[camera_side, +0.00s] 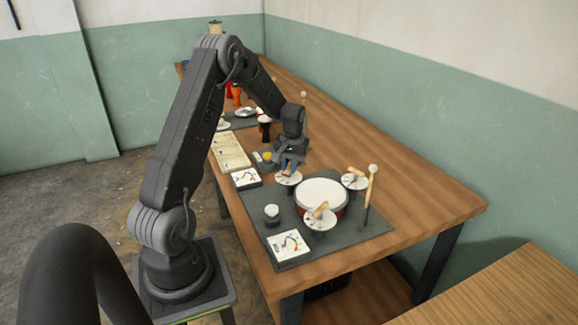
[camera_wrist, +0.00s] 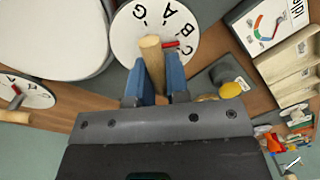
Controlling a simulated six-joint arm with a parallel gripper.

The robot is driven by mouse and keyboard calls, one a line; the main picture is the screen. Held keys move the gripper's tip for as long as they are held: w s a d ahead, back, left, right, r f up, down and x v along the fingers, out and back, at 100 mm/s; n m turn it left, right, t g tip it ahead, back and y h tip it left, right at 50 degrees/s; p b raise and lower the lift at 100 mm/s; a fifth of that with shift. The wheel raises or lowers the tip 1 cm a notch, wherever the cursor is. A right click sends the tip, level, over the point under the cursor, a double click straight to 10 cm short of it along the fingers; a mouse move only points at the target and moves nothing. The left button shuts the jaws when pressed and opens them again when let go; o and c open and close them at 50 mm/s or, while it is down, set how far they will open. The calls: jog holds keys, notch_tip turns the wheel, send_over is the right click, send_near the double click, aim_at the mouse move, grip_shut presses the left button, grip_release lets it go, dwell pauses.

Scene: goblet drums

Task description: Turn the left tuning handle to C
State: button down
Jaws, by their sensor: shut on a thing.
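The left tuning dial (camera_side: 288,179) is a white disc beside the drum. In the wrist view the dial (camera_wrist: 125,38) shows black letters, among them G, A, B and C. Its wooden handle (camera_wrist: 151,60) stands between the blue fingers of my gripper (camera_wrist: 154,85), which is shut on it. A red pointer (camera_wrist: 171,44) extends from the handle to the right, near the C and B letters; its exact reading is unclear. In the side view my gripper (camera_side: 289,165) is above this dial and hides part of it and the handle.
The white-topped drum (camera_side: 321,193) is right of my gripper. Two more dials with wooden handles (camera_side: 320,220) (camera_side: 355,181) sit around it. A mallet (camera_side: 370,185) stands upright. A gauge box (camera_side: 246,179) is left of the dial. A yellow knob (camera_wrist: 231,89) is nearby.

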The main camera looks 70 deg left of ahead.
jog(key=shift+w+d+m, duration=0.15)
jog(key=shift+m, duration=1.95)
jog(key=c, duration=1.1)
grip_release()
jog(key=r, duration=0.9)
jog(key=d+r, duration=0.1)
jog(key=r, duration=0.4)
jog(key=shift+w, duration=0.25)
